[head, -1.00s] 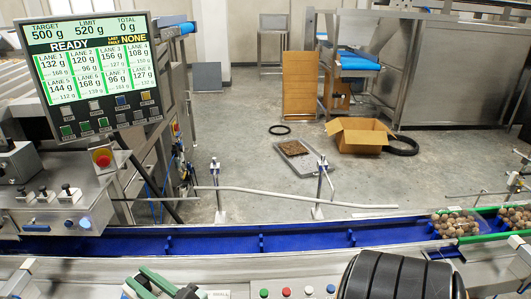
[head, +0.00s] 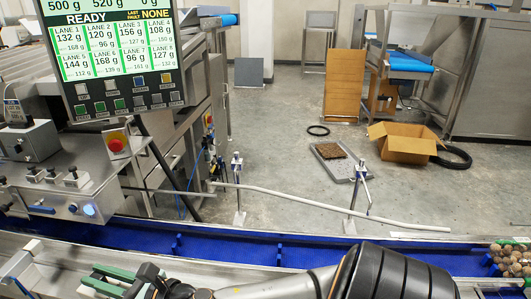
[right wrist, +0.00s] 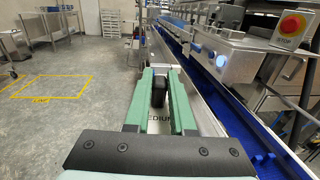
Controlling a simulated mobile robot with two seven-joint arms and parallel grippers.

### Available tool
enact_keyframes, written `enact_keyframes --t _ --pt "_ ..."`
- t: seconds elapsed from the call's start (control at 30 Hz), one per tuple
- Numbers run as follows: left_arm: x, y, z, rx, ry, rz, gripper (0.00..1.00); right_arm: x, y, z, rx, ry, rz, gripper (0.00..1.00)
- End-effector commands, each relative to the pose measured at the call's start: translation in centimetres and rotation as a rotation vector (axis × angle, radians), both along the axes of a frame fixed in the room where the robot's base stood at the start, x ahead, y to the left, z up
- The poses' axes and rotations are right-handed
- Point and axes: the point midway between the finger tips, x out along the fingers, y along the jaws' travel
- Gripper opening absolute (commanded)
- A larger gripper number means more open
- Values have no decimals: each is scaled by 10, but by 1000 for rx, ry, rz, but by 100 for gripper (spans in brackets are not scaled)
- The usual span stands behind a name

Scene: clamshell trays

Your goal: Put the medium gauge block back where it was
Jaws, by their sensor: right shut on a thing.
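My right gripper (right wrist: 158,88) shows in the right wrist view with its two green fingers closed on a dark block (right wrist: 158,93), the medium gauge block. A pale surface with lettering that reads "EDIUM" (right wrist: 160,145) shows between the fingers below the block. I cannot tell whether the block touches that surface. My left gripper is not in view.
A blue conveyor channel (head: 225,248) runs beyond the ledge, with a filled clamshell tray (head: 508,257) at its right end. A control box with a red stop button (head: 117,143) and a weighing screen (head: 115,50) stand at the left. Grey floor lies beyond.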

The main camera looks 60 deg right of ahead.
Motion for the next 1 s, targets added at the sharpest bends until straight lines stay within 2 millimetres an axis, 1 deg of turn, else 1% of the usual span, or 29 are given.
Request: enact_keyframes --t 0.03,0.13,0.23,0.3,0.4,0.5,0.6,0.8,0.9,1.0 --pt "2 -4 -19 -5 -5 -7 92 15 -5 -18 -8 -9 27 0" --pt "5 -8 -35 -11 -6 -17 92 39 -16 -30 -7 -10 73 0" --pt "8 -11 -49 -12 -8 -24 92 62 -32 -35 -7 -9 103 0" --pt "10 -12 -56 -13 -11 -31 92 74 -45 -34 -7 -9 114 0" --pt "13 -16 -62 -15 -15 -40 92 88 -61 -29 -5 -9 122 0" --pt "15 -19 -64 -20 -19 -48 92 96 -72 -24 -3 -6 124 0" --pt "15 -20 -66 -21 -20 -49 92 100 -79 -20 0 -3 126 0" --pt "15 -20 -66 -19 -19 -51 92 103 -83 -17 1 -1 126 0" --pt "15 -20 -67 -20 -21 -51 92 104 -86 -20 2 1 125 0" --pt "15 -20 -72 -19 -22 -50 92 109 -100 -28 1 1 122 0"
